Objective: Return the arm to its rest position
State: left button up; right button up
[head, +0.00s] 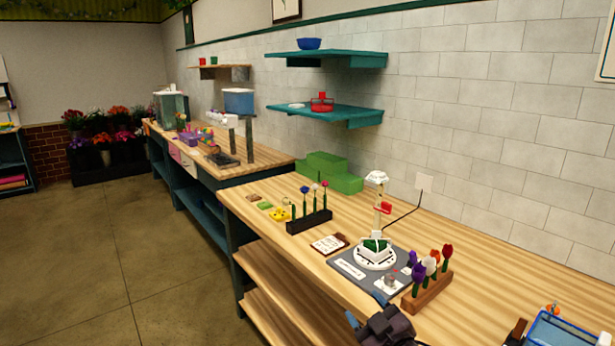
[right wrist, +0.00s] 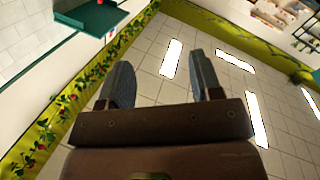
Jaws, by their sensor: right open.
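My right gripper (head: 367,309) shows at the bottom edge of the head view, in front of the workbench (head: 335,285). In the right wrist view, the same gripper (right wrist: 160,82) has its two grey fingers apart with nothing between them. That view looks up toward the ceiling (right wrist: 180,60). My left gripper is in neither view.
Near my right gripper are a grey station mat (head: 350,267) with a white turntable and a wooden holder (head: 425,292) of tulips. A dark flower rack (head: 310,222) and a blue tray (head: 562,333) are also on the bench. The floor (head: 110,260) at left is clear.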

jog(key=s+d+f+m+g+h, duration=0.1)
jog(key=s+d+f+m+h, duration=0.1)
jog(key=s+d+f, duration=0.3)
jog(key=s+d+f+m+g+h, duration=0.2)
jog(key=s+d+f+m, duration=0.2)
jog(key=s+f, duration=0.6)
jog(key=s+d+f+m+g+h, duration=0.2)
jog(key=s+d+f, duration=0.5)
jog(key=s, duration=0.4)
jog(key=shift+s+f+m+h+b, duration=0.25)
jog(key=shift+f+m+h+b, duration=0.05)
jog(key=shift+m+h, duration=0.3)
